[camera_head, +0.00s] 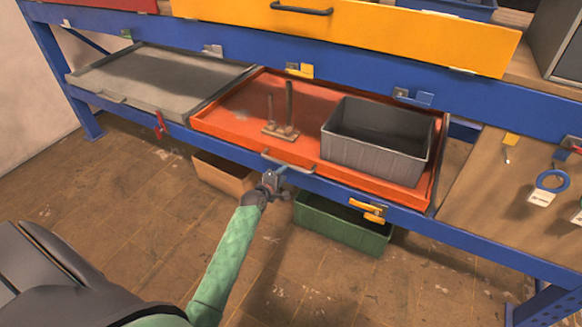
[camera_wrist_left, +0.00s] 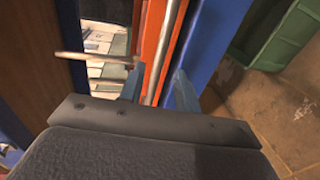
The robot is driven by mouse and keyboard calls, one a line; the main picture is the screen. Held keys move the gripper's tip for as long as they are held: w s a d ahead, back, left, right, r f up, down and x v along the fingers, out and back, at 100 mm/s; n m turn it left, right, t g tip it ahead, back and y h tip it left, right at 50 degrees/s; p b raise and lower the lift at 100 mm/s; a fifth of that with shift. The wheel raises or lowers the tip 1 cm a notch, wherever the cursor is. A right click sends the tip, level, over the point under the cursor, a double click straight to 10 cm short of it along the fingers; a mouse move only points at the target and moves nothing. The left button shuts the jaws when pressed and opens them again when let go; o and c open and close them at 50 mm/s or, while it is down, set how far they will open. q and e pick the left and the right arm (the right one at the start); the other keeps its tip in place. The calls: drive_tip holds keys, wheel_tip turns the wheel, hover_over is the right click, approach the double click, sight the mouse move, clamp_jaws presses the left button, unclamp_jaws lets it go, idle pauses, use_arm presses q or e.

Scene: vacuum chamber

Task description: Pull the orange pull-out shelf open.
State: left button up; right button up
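The orange pull-out shelf (camera_head: 235,127) sits in the blue bench frame, its front edge along the front blue beam. Its pale bar handle (camera_head: 290,162) is at the middle of the front edge. My left gripper (camera_head: 273,177) is at the left end of this handle, in front of the shelf. In the left wrist view, the two fingers (camera_wrist_left: 158,84) are apart, with the handle bar (camera_wrist_left: 163,55) appearing between them. The shelf's orange front (camera_wrist_left: 151,38) runs beside the bar. Whether the fingers touch the bar is unclear. My right gripper is not in view.
A grey bin (camera_head: 372,155) and a small wooden stand (camera_head: 281,131) are on the orange shelf. A grey shelf (camera_head: 150,82) is to its left. A green crate (camera_head: 335,225) and a cardboard box (camera_head: 222,174) are on the floor below. Open floor (camera_head: 120,190) lies in front.

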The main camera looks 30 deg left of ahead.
sight(291, 165)
use_arm(q)
drive_tip(key=shift+w+f, duration=0.25)
drive_tip(key=shift+w, duration=1)
drive_tip(key=shift+w+f, duration=0.25)
drive_tip(key=shift+w, duration=0.95)
drive_tip(key=shift+w+f, duration=0.25)
drive_tip(key=shift+w, duration=1)
clamp_jaws()
